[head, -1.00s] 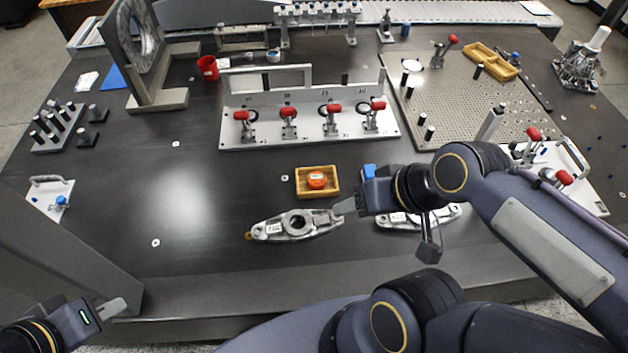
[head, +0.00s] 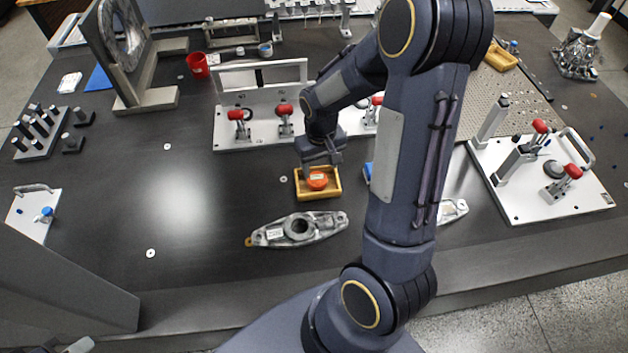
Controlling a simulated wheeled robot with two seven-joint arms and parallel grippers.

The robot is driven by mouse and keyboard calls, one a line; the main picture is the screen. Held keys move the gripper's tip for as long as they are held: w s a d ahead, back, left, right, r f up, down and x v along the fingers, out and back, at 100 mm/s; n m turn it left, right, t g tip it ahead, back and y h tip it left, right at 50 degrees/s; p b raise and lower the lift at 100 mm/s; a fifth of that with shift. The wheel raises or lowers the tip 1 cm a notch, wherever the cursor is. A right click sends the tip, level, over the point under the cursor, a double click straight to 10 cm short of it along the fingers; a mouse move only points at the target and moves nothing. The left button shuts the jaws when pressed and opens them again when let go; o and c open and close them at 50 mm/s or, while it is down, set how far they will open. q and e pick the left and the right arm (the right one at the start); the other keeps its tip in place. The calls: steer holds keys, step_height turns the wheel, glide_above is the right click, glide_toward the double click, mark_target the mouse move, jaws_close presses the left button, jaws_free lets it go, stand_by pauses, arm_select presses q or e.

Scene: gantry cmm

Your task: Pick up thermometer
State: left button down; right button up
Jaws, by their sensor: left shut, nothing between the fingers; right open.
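A small round orange item (head: 317,180), which looks like the thermometer, lies in a small wooden tray (head: 328,194) near the middle of the table. My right gripper (head: 322,166) is open, pointing down just above the back of the tray, behind the orange item. I cannot tell if its fingers touch the item or the tray. My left gripper (head: 78,346) is shut and empty, with only its tip showing at the bottom left edge.
A metal casting (head: 318,228) lies in front of the tray; another (head: 452,211) is partly behind my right arm. A clamp fixture plate (head: 232,139) stands behind the tray, another (head: 520,205) at right. The table's left middle is mostly clear.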

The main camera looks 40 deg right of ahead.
mark_target(319, 181)
steer(key=f, duration=0.5)
steer(key=shift+s+a+f, duration=0.15)
steer(key=shift+a+f, duration=0.05)
steer(key=shift+f, duration=0.1)
steer(key=c, duration=0.8)
